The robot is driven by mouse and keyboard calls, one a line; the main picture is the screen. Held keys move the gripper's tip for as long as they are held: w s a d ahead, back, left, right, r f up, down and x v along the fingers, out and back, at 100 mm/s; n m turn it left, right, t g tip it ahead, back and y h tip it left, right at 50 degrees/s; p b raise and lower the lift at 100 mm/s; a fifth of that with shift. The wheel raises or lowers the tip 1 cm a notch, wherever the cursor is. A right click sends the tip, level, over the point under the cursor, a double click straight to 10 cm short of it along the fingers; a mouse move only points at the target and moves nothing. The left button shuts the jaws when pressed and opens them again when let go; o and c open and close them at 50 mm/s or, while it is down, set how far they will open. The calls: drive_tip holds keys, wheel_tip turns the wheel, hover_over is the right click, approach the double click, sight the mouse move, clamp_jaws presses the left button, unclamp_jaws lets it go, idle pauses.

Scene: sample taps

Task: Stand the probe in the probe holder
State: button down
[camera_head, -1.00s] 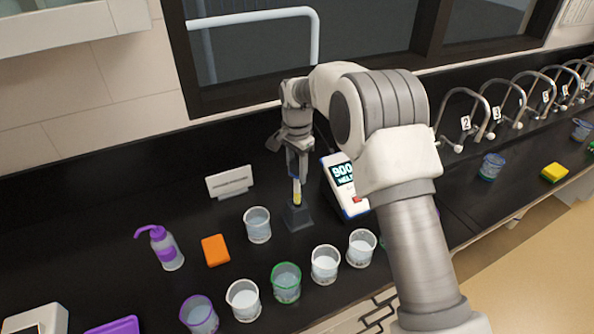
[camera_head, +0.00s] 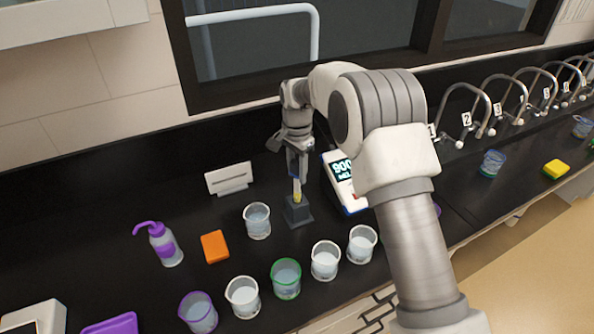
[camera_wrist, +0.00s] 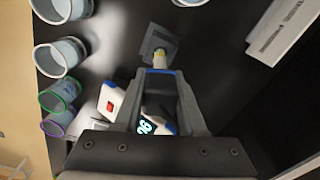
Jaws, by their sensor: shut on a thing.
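The probe (camera_head: 297,190) is upright between my gripper's fingers, with its yellow lower part showing below them. The probe holder (camera_head: 299,213) is a dark grey block on the black bench, directly under the probe. My gripper (camera_head: 297,176) is shut on the probe just above the holder. The meter (camera_head: 343,183) with a lit display stands right of the holder, partly behind my arm.
A clear beaker (camera_head: 257,222) stands close left of the holder. A green-rimmed beaker (camera_head: 286,279) and several others line the front. A white sign (camera_head: 229,179) stands behind. An orange block (camera_head: 214,246) and a wash bottle (camera_head: 164,245) are left. Numbered taps line the right back.

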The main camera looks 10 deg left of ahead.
drive_tip(key=shift+f+b, duration=1.8)
drive_tip(key=shift+f, duration=1.2)
unclamp_jaws()
drive_tip(key=shift+r+p, duration=2.1)
drive_tip(key=shift+r, duration=1.45)
